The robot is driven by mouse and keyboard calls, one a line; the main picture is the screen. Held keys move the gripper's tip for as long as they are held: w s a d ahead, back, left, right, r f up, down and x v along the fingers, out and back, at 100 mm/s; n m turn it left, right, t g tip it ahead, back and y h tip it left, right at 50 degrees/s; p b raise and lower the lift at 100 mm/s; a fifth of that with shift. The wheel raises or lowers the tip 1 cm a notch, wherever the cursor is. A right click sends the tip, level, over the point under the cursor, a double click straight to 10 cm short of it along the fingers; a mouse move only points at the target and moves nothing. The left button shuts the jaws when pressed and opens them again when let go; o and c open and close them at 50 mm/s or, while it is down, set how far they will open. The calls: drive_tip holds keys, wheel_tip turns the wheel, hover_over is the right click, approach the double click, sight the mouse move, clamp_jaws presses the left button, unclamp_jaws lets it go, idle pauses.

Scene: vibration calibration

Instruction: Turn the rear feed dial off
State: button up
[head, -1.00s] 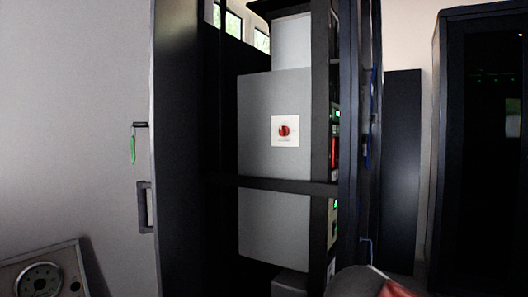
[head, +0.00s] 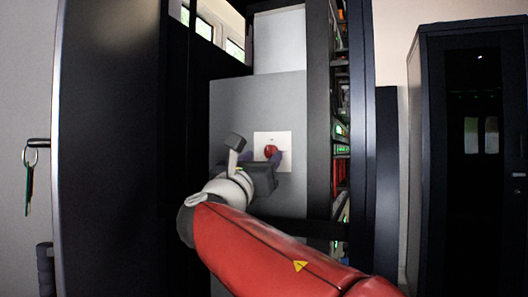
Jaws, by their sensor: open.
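The rear feed dial (head: 271,152) is a round red knob on a white square plate (head: 286,138). The plate is on the side of a grey box inside the rack. My gripper (head: 264,158) is at the dial, with one dark finger on each side of it. The gripper is open. Whether the fingers touch the knob cannot be told. My wrist and gripper body cover the lower part of the plate, and the dial's setting is too small to read.
An open dark cabinet door (head: 110,150) with keys (head: 30,165) hanging at its edge stands on the left. Rack posts and equipment with green lights (head: 341,130) are close on the right. A dark glass-fronted cabinet (head: 475,160) stands farther right.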

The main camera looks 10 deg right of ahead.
sight(268, 151)
drive_tip(key=shift+x, duration=1.6)
drive_tip(key=shift+c, duration=0.4)
drive_tip(key=c, duration=0.9)
